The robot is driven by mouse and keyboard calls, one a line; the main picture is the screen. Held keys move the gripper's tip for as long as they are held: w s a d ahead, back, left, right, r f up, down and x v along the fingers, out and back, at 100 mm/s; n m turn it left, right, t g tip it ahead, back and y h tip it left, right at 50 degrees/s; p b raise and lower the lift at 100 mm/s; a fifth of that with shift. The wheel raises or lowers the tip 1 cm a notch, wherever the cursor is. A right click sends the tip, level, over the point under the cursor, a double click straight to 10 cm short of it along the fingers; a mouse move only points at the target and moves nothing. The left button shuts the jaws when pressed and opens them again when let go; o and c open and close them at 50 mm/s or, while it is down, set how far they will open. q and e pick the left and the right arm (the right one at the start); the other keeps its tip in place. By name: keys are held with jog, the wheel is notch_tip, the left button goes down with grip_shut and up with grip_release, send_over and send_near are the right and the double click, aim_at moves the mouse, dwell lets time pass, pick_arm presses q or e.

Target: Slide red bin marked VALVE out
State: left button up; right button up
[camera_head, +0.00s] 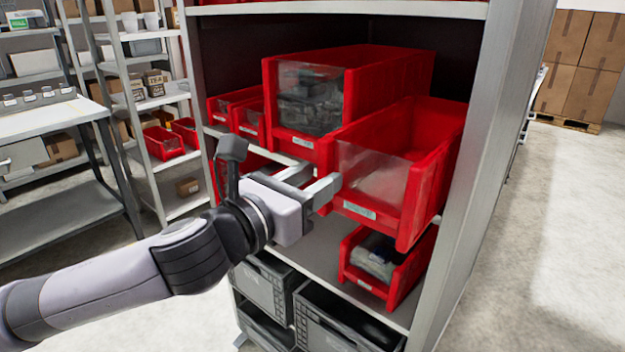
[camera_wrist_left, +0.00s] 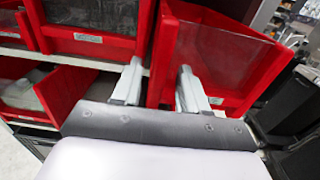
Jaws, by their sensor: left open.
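A large red bin (camera_head: 428,135) with a clear front window and a small label sits on the right of the shelf, jutting out past its neighbour. The label is too small to read, so I cannot tell whether it says VALVE. This bin also fills the right of the left wrist view (camera_wrist_left: 262,75). My left gripper (camera_head: 318,178) is open at the bin's front left edge. In the left wrist view, its fingers (camera_wrist_left: 159,70) appear on either side of that edge, one before the window. I cannot tell whether they touch it. My right gripper is not in view.
Another red bin (camera_head: 391,78) with grey contents stands to the left, with small red bins (camera_head: 221,106) beyond. A smaller filled red bin (camera_head: 403,278) sits below. The grey shelf upright (camera_head: 474,180) is close on the right. Grey crates (camera_head: 330,328) stand at the bottom.

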pick_arm(q)
jog(key=shift+s, duration=0.1)
jog(key=v, duration=0.7)
jog(key=shift+b, duration=0.35)
notch_tip(320, 180, down, 19)
jog(key=a+n+g+y+p, duration=0.1)
jog(key=a+n+y+p, duration=0.15)
jog(key=n, duration=2.15)
jog(key=s+a+f+n+g+y, duration=0.1)
jog(key=s+a+f+n+y, duration=0.2)
jog(key=s+a+f+n, duration=0.2)
jog(key=s+a+f+n+g+y, duration=0.2)
jog(key=s+a+f+n, duration=0.4)
jog(key=s+f+n, duration=0.5)
notch_tip(320, 180, down, 4)
jog(key=shift+a+f+n+y+p, duration=0.15)
jog(key=shift+a+n+y+p, duration=0.15)
jog(key=shift+n+y, duration=0.2)
